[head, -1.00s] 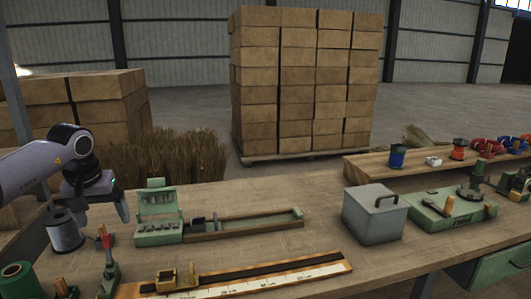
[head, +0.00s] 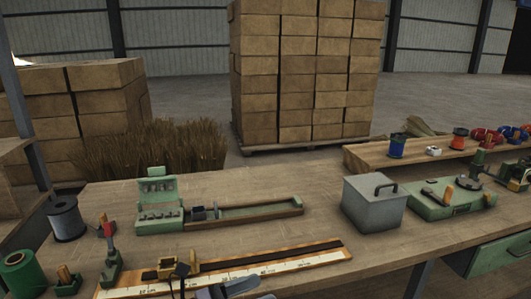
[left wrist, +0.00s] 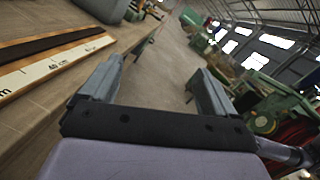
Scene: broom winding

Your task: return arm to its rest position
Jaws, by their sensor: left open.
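My left gripper (left wrist: 155,95) is open and empty in the left wrist view, its two grey fingers apart. It is by the front edge of the workbench (left wrist: 150,40), beside the ruler board (left wrist: 50,62), with the floor showing between the fingers. In the head view only blue-grey parts of my left gripper (head: 224,290) show at the bottom edge, in front of the ruler board (head: 300,262). The rest of that arm is out of the picture. My right gripper is not in view.
A grey spool (head: 66,218), a green spool (head: 20,272) and a red-handled tool (head: 110,255) stand at the bench's left. A green case (head: 158,205), a grey lidded box (head: 374,203) and a green tool set (head: 445,200) stand farther back.

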